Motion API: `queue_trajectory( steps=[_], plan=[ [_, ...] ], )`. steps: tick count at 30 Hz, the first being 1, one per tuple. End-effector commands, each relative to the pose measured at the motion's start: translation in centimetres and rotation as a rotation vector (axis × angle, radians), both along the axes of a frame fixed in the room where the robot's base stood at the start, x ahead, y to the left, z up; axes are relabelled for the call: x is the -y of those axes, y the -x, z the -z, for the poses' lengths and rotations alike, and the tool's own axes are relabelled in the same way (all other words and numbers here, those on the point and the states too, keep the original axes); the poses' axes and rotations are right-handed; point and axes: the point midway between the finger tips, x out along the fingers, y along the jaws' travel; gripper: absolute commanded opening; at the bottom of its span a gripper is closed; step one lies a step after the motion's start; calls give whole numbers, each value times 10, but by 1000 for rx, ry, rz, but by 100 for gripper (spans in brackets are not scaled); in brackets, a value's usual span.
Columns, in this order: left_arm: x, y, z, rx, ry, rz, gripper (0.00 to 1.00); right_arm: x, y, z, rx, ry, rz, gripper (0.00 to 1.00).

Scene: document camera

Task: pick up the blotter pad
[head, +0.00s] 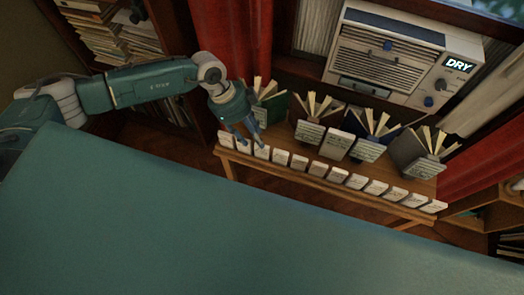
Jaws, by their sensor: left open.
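I cannot tell for sure which thing is the blotter pad. A row of several small pale blocks or cards (318,169) stands along the front edge of a wooden table. A larger pale pad-like piece (337,144) leans among open books behind the row. My left gripper (254,141) comes down from the left arm with its fingers apart. It is over the left end of the row, close to the pale blocks there and partly in front of them. Whether it touches any is unclear. Nothing shows between its fingers. My right gripper is not in view.
Several fanned-open books (415,150) stand on the table (300,106). Behind them is a cream drying cabinet (385,60) reading "DRY". Red curtains (235,40) hang at both sides. Shelves (90,35) of papers stand at upper left. My own teal body fills the foreground.

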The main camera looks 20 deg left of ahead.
Motion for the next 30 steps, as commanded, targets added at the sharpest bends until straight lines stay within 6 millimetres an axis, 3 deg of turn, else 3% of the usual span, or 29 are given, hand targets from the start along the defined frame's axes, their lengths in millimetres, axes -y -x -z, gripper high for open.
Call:
queue_trajectory(
  steps=[8,15,24,25,30],
  plan=[
    [13,2,21,0,3,2,41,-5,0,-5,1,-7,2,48],
    [27,3,53,0,3,1,41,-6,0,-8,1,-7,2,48],
    [29,3,59,2,3,2,41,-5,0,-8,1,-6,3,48],
    [29,3,59,2,3,1,39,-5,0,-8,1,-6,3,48],
    [29,3,59,2,3,1,7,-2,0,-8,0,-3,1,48]
  ],
)
